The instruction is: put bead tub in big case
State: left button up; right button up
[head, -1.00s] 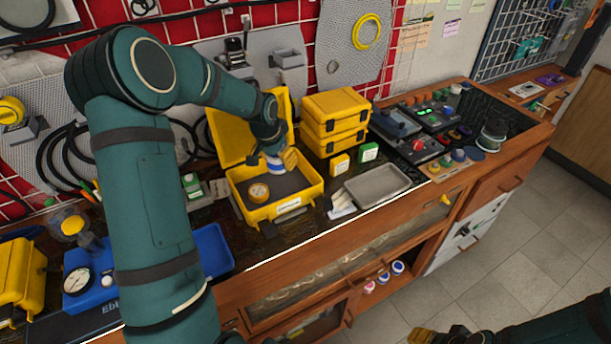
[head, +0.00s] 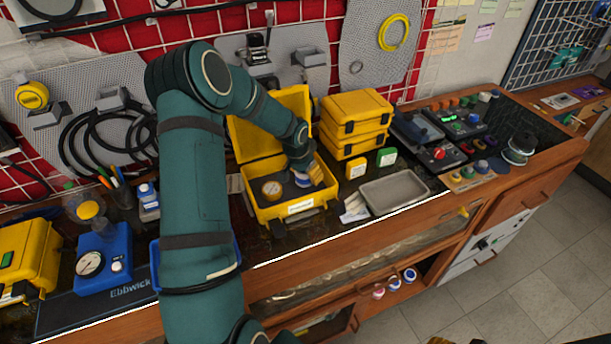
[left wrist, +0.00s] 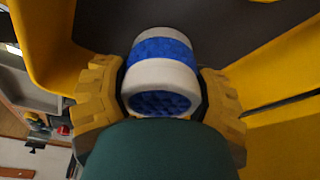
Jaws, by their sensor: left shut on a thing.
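The big case (head: 264,211) is yellow, with its lid open against the back and a dark grey inside. The bead tub (left wrist: 163,72) is a white cylinder with blue beads showing at its middle and end. My left gripper (left wrist: 165,90) is shut on the tub, one yellow finger on each side. In the head view the left gripper (head: 313,176) reaches down into the right part of the case, and the tub (head: 302,181) is partly hidden by it. I cannot tell if the tub touches the case floor. At most a sliver of my right gripper (head: 441,341) shows at the bottom edge.
A blue gauge box (head: 104,256) stands left.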

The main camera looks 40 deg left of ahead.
pick_arm(q)
jog(key=shift+w+f, duration=0.1)
jog(key=shift+f, duration=0.5)
jog(key=o, duration=1.3)
jog(key=shift+f, duration=0.1)
